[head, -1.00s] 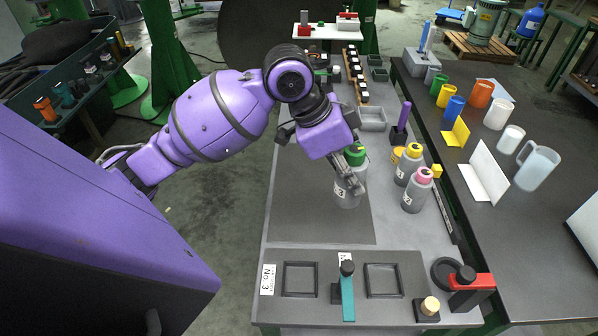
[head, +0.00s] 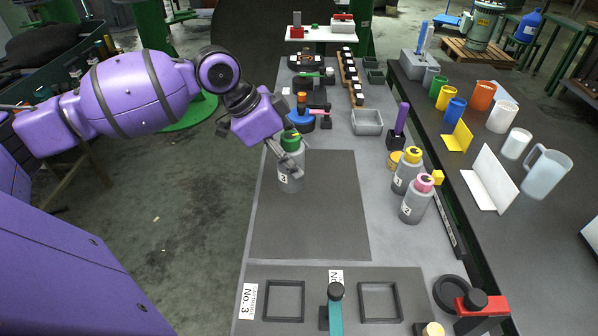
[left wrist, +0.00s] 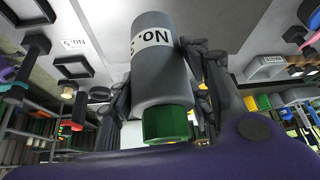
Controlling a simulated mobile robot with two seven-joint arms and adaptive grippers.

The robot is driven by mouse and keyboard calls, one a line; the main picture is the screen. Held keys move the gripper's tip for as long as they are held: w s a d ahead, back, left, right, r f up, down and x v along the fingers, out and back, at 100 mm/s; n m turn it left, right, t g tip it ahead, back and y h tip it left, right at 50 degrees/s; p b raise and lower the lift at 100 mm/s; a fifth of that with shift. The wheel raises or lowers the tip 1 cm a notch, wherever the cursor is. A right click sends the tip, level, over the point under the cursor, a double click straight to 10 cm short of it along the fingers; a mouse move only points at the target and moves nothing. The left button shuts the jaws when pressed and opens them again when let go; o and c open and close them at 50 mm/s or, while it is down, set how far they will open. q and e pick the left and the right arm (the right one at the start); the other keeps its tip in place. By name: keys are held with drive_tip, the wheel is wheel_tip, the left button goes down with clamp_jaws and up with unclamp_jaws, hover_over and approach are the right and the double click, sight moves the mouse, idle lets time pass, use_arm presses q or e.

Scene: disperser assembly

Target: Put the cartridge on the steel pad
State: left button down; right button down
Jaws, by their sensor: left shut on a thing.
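The cartridge (head: 290,178) is a grey cylinder with a green cap and a white number label. My left gripper (head: 287,150) is shut on it near the cap. The cartridge is upright or nearly so, over the left rear part of a flat dark grey pad (head: 310,220) on the table. I cannot tell whether its base touches the pad. In the left wrist view the cartridge (left wrist: 153,65) is between the fingers of my left gripper (left wrist: 165,85), and its digit is partly hidden. The right gripper is out of view.
Two grey bottles, one yellow-capped (head: 407,170) and one pink-capped (head: 416,198), stand right of the pad. A plate with two square frames (head: 285,300) and a teal-handled tool (head: 335,310) lies in front. A blue-and-orange item (head: 302,115) stands behind. The pad's middle is clear.

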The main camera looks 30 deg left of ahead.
use_arm(q)
drive_tip(key=shift+w+a+f+b, duration=0.15)
drive_tip(key=shift+w+a+f, duration=0.45)
drive_tip(key=shift+w+f, duration=1)
drive_tip(key=shift+w+a+f+b, duration=0.1)
drive_tip(key=shift+w+a+f, duration=0.45)
drive_tip(key=shift+w+f, duration=1.05)
drive_tip(key=shift+w+a+f+b, duration=0.15)
drive_tip(key=shift+w+a+f, duration=0.7)
drive_tip(key=shift+f, duration=1.2)
drive_tip(key=shift+w+d+f, duration=0.15)
drive_tip(key=shift+d, duration=0.15)
drive_tip(key=c, duration=0.9)
unclamp_jaws()
drive_tip(key=shift+f, duration=0.1)
drive_tip(key=v, duration=1.2)
